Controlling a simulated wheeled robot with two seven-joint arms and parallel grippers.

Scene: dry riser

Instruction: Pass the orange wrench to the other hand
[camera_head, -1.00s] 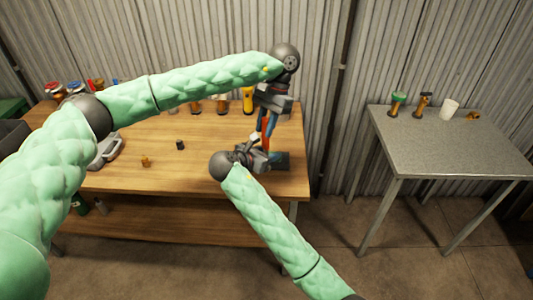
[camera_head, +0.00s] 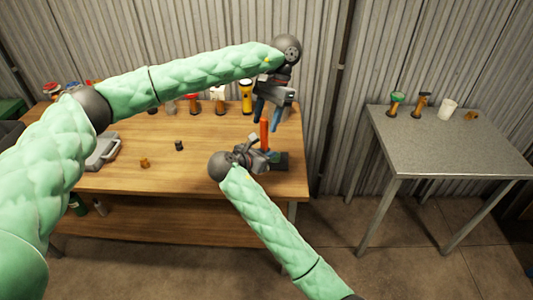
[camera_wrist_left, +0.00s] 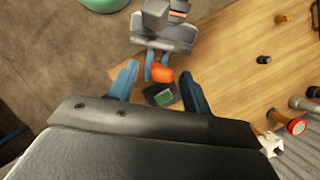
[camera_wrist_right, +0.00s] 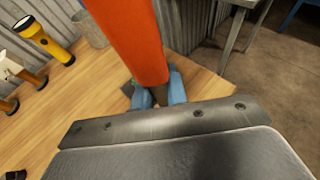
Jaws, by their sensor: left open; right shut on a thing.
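The orange wrench (camera_head: 264,134) stands upright in my right gripper (camera_head: 262,154), which is shut on its lower part above the table's right end. In the right wrist view the orange handle (camera_wrist_right: 134,40) rises from between the blue fingertips (camera_wrist_right: 155,92). My left gripper (camera_head: 268,112) is open and empty just above the wrench's top, with its fingers pointing down. In the left wrist view the orange end (camera_wrist_left: 162,76) shows beyond and between the open blue fingers (camera_wrist_left: 158,88), apart from them. The wrench's lower end is mostly hidden.
The wooden table (camera_head: 215,150) holds a grey case (camera_head: 103,152), a small dark block (camera_head: 179,146) and a small brass piece (camera_head: 145,162). A yellow flashlight (camera_head: 246,96) and other tools stand along its back. A grey side table (camera_head: 450,140) stands apart at right.

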